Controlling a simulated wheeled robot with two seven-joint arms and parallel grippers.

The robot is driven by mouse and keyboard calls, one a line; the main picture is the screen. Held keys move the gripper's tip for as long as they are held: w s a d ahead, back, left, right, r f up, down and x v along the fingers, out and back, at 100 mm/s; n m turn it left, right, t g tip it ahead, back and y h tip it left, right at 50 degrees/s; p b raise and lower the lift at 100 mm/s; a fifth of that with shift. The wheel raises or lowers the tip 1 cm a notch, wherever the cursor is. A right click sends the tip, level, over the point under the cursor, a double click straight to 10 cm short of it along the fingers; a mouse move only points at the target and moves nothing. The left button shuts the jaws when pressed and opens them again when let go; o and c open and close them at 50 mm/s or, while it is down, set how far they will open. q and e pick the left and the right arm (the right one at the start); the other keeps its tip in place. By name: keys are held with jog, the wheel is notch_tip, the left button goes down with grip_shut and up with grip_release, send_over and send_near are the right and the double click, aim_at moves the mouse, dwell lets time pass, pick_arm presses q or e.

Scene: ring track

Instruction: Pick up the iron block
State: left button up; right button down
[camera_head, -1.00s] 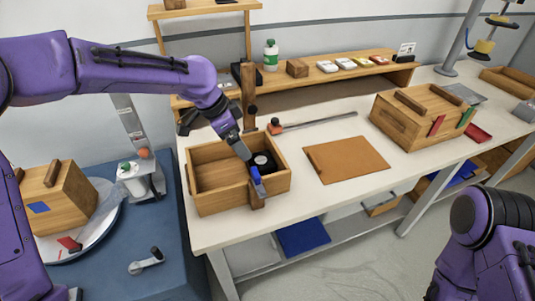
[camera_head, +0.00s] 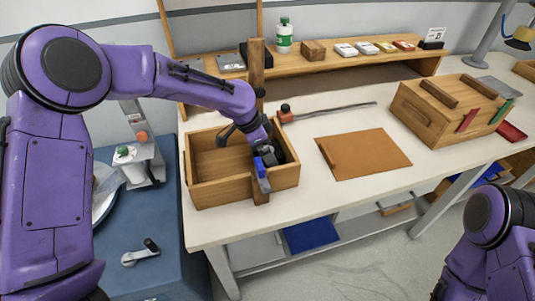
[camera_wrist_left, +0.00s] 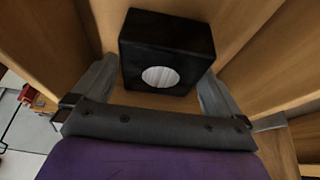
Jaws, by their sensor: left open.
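The iron block (camera_wrist_left: 165,38) is a black block with a pale round spot on its face. In the left wrist view it stands on the wooden floor of an open box (camera_head: 222,194), between the two spread grey fingers of my left gripper (camera_wrist_left: 158,82). The fingers flank its lower part, and I cannot tell whether either touches it. In the head view my left gripper (camera_head: 266,165) reaches down into the right part of the box and mostly hides the block. My right gripper is out of view; only purple arm links show at the lower right.
The box's wooden walls are close around my left gripper, with a wooden post (camera_head: 257,70) behind. A brown board (camera_head: 365,153) lies to the right. A lidded wooden box (camera_head: 447,110) stands farther right. A shelf (camera_head: 340,66) holds a bottle (camera_head: 284,36).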

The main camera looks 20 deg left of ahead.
pick_arm(q)
jog(key=shift+x, duration=0.75)
jog(key=shift+c, duration=0.3)
jog(key=c, duration=1.5)
jog(key=shift+w+r, duration=0.15)
jog(key=shift+c, duration=0.7)
jog(key=shift+r, duration=0.1)
